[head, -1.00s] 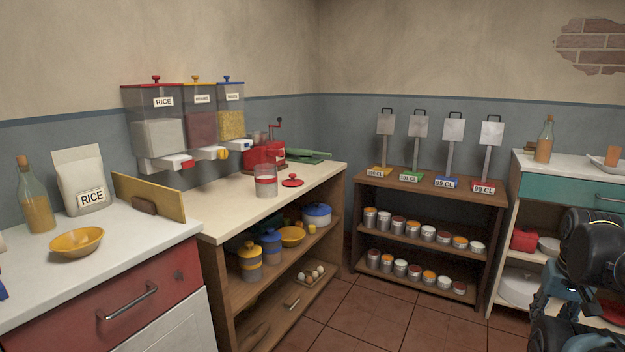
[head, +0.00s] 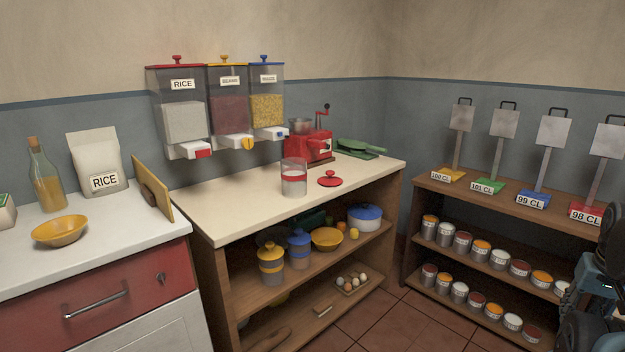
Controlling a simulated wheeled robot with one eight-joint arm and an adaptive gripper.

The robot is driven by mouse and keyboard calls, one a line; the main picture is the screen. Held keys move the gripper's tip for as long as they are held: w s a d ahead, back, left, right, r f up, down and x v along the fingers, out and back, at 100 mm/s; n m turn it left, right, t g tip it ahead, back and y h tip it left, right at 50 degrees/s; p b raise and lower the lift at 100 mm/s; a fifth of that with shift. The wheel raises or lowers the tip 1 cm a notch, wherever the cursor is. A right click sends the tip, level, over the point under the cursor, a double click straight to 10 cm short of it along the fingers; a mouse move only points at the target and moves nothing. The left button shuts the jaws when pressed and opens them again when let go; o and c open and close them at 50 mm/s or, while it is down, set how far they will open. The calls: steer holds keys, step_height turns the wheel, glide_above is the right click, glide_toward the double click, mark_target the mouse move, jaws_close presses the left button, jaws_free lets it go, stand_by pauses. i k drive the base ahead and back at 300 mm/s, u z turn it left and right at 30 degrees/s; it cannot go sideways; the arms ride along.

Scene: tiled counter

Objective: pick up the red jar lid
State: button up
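The red jar lid (head: 330,179) lies flat on the cream counter top (head: 240,209), its small knob upward. It is just right of a clear glass jar (head: 293,178) with a red band, apart from it. Part of my dark arm shows at the right edge of the head view, well away from the lid. My gripper's fingers cannot be made out.
A red grinder (head: 310,146) and a green tool (head: 358,149) stand behind the lid. Wall dispensers (head: 180,119) hang over the counter's back left. A wooden shelf rack (head: 480,222) stands to the right. Tiled floor (head: 384,320) is open in front.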

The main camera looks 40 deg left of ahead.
mark_target(330, 181)
steer(key=u, duration=0.7)
steer(key=i, duration=1.05)
steer(key=u, duration=0.75)
